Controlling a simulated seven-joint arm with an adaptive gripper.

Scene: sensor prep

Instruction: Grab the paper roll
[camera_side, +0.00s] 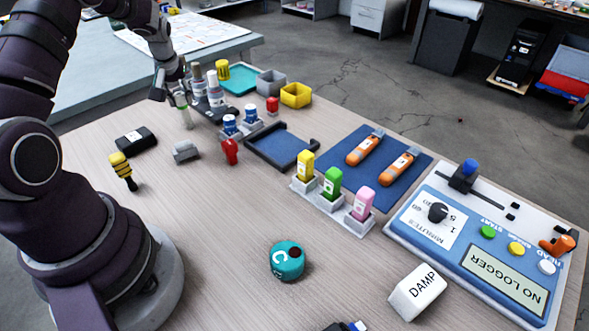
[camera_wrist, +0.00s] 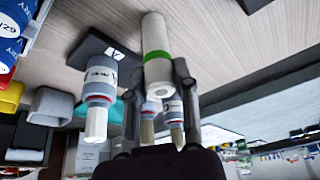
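A white cylinder with a green band (camera_wrist: 156,35), which looks like the paper roll, lies between the fingers of my gripper (camera_wrist: 159,85) in the wrist view. The fingers are close on both sides of its near end; I cannot tell whether both touch it. In the side view the pale cylinder (camera_side: 184,113) shows just below my gripper (camera_side: 170,93), at the far left of the table, roughly upright. The fingers are small and partly hidden there.
White-labelled bottles (camera_side: 215,92) stand close to the right of my gripper on a dark holder. A black block (camera_side: 135,138), a grey piece (camera_side: 186,151) and a yellow-black tool (camera_side: 122,168) lie nearer. A blue tray (camera_side: 283,145) is further right.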

